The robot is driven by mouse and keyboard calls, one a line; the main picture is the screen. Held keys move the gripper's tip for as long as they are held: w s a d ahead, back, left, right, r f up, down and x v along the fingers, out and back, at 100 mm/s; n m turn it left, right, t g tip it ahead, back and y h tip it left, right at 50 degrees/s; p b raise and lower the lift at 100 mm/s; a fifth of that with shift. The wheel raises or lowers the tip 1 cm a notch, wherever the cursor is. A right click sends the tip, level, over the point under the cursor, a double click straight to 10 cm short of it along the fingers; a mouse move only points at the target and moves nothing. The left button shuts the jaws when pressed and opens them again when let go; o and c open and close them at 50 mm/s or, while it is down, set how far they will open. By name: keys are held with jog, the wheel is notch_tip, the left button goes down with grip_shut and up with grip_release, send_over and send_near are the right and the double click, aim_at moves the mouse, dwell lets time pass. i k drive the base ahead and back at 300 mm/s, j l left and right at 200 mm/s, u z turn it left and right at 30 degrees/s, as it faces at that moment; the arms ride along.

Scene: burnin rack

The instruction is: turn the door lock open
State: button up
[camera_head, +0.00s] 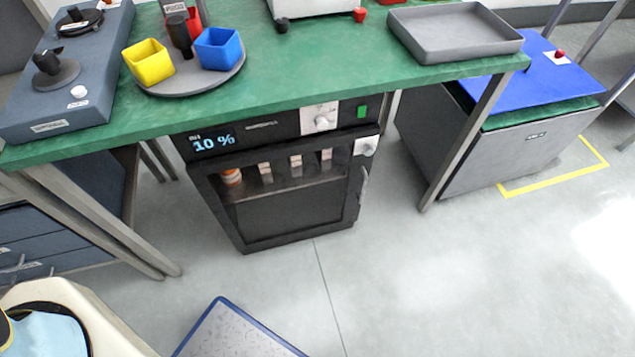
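A black oven-like cabinet (290,237) stands on the floor under the green bench. Its door has a dark window (290,165) and looks shut. The door lock (366,146) is a small pale knob on a light plate at the door's upper right corner. I cannot tell its exact turn angle. A slim vertical door handle (362,187) sits below it. The panel above has a display (213,142) reading "10 %", a pale knob (321,119) and a green button (362,112). Several pale items and an orange one show behind the window. My gripper is not in view.
The green bench (300,85) overhangs the cabinet, with a leg (465,140) to its right. A grey chest with a blue top (540,75) stands further right. A blue-edged board (235,335) and a cream container (95,315) are in front.

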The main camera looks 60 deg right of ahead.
aim_at(368, 149)
jog(key=l+z, duration=0.2)
jog(key=z, duration=0.2)
jog(key=l+z, duration=0.25)
jog(key=z, duration=0.15)
jog(key=l+z, duration=0.2)
jog(key=z, duration=0.2)
